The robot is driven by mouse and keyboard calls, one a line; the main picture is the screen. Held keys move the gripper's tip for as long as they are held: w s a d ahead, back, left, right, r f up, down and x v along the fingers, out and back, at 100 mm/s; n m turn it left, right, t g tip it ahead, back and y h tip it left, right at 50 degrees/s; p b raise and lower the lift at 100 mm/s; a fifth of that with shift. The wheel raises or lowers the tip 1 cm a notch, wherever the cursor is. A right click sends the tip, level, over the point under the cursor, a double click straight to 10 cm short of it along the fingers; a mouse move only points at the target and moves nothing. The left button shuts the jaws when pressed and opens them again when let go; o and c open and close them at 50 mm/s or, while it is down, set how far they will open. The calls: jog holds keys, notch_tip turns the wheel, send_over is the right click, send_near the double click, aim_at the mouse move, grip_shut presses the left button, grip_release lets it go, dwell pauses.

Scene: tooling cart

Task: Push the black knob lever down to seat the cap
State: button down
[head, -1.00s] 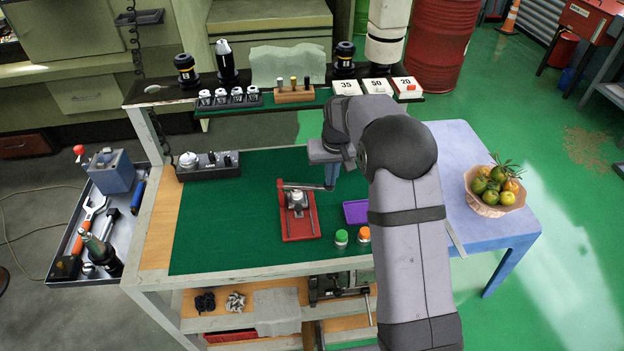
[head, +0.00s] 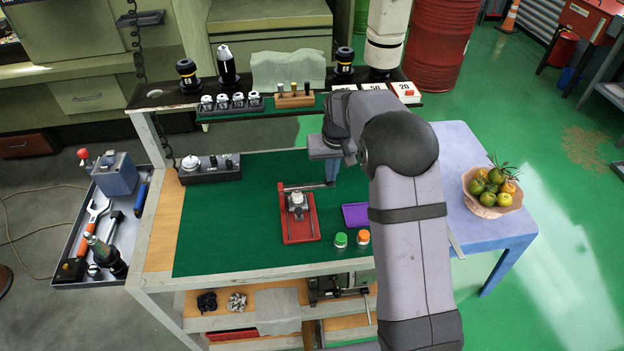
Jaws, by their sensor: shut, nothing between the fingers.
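A red press fixture (head: 289,232) stands on the green mat. A small silver-and-white part (head: 297,201), which may be the cap, sits in its middle. A grey lever (head: 305,187) runs roughly level along the fixture's back side, its right end reaching my gripper. My gripper (head: 331,182) is shut and empty, pointing down at that end. I cannot make out the black knob, which is hidden by or lost against the gripper. Whether the fingers touch the lever cannot be told from here.
A purple tray (head: 355,215), a green-capped jar (head: 341,240) and an orange-capped jar (head: 363,237) stand right of the fixture. A black block with a white knob (head: 209,168) is at the back left. The mat (head: 225,235) is clear left of the fixture.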

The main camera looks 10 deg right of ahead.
jog(key=shift+r+p, duration=1.6)
jog(key=shift+r, duration=0.75)
jog(key=shift+w, duration=0.1)
